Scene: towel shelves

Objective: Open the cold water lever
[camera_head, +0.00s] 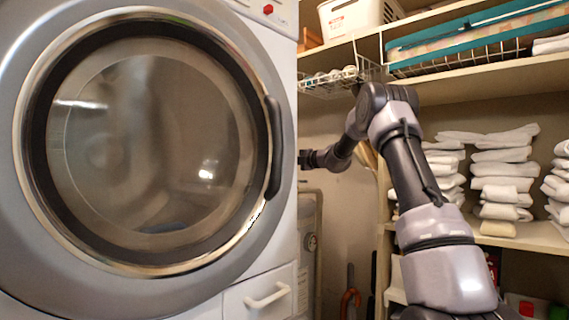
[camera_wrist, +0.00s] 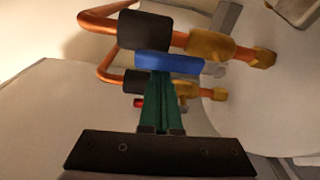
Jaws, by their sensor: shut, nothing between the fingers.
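In the wrist view, a blue lever (camera_wrist: 168,64) lies crosswise in front of a copper pipe with a black sleeve (camera_wrist: 143,31) and a brass fitting (camera_wrist: 211,46). I take it for the cold water lever. My gripper (camera_wrist: 163,76) has green fingers, shut and empty, with their tips at the lever's lower edge. I cannot tell whether they touch it. A red lever (camera_wrist: 138,102) shows just left of the fingers, mostly hidden, on a second pipe. In the head view my arm reaches left behind the washing machine's edge; the fingers and levers are hidden there.
The washing machine (camera_head: 284,225) fills the left of the head view. Shelves with folded white towels (camera_head: 502,170) stand at the right, and a wire basket (camera_head: 335,78) hangs above my arm. Pale surfaces (camera_wrist: 60,115) lie close around the pipes.

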